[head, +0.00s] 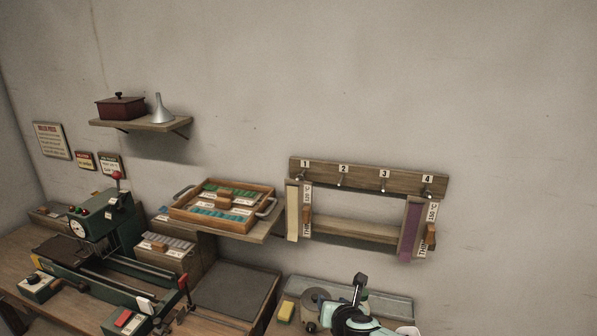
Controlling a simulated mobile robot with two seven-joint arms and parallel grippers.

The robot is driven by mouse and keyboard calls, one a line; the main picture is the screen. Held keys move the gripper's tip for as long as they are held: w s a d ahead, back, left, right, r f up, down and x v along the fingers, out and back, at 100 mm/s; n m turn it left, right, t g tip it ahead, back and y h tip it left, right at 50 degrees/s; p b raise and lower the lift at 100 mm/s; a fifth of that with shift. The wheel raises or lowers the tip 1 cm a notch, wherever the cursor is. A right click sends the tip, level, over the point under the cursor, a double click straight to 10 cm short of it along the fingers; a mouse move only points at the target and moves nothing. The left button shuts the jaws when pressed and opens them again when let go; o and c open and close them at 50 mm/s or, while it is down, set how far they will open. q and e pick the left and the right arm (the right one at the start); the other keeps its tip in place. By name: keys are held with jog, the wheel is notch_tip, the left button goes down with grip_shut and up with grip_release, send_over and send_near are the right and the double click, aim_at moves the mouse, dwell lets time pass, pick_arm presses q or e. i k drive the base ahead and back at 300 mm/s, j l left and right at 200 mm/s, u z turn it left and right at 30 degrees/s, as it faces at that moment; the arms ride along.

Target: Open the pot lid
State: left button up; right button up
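No round pot is plain to see. The nearest match is a dark red lidded box (122,107) with a small black knob on top. It stands on the left part of a small wall shelf at the upper left, and its lid looks shut.
A metal funnel (161,110) stands beside the box on the wall shelf (150,124). Below are a green machine (105,220), a wooden tray (183,212) and a numbered peg rack (365,180).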

aim_at(308, 297)
jog(key=k+l, duration=0.1)
jog(key=k, duration=0.35)
jog(key=k+l, duration=0.1)
jog(key=k, duration=0.35)
